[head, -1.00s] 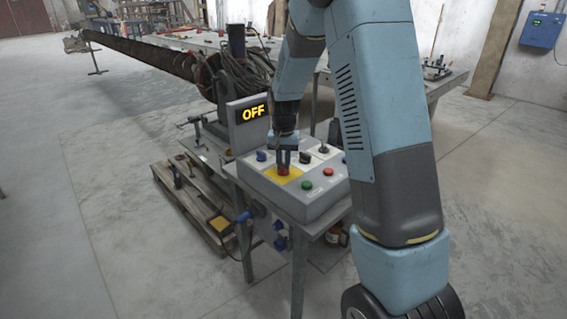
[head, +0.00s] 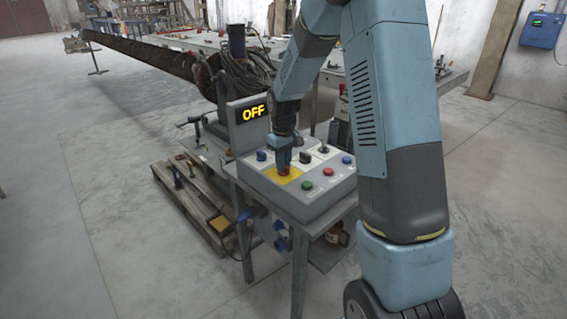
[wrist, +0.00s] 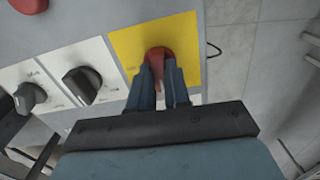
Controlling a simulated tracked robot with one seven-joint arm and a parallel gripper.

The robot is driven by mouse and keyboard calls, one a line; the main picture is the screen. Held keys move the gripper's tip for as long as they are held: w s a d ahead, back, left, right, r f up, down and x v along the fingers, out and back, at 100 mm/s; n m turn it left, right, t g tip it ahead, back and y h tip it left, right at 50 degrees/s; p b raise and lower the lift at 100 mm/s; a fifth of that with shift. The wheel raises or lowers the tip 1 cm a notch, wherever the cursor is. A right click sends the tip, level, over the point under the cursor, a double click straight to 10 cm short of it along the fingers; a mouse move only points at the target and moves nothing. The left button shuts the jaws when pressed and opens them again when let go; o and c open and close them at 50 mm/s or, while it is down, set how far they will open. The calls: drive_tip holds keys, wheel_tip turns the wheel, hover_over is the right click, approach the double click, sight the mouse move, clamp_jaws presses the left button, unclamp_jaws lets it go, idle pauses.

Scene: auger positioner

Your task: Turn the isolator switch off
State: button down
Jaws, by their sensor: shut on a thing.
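The isolator switch is a red knob (wrist: 157,58) on a yellow plate (wrist: 193,47) of the grey control box. In the wrist view my gripper (wrist: 160,75) has its fingers on either side of the knob's grip, shut on it. The head view shows the yellow plate (head: 278,178) with my gripper (head: 284,168) over it from above; the fingers partly cover the red knob there. A display (head: 252,113) behind the box reads OFF in yellow letters.
Beside the plate are black knobs (wrist: 80,84) on white plates. The box (head: 313,207) also carries a green button (head: 307,185), a red button (head: 328,172) and a blue knob (head: 261,156). A long auger (head: 150,57) stretches behind, and a pallet (head: 195,205) lies left of the bench.

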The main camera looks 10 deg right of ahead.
drive_tip(key=shift+n, duration=0.4)
drive_tip(key=c, duration=1.1)
unclamp_jaws()
wheel_tip(320, 180, up, 14)
drive_tip(key=shift+f, duration=0.15)
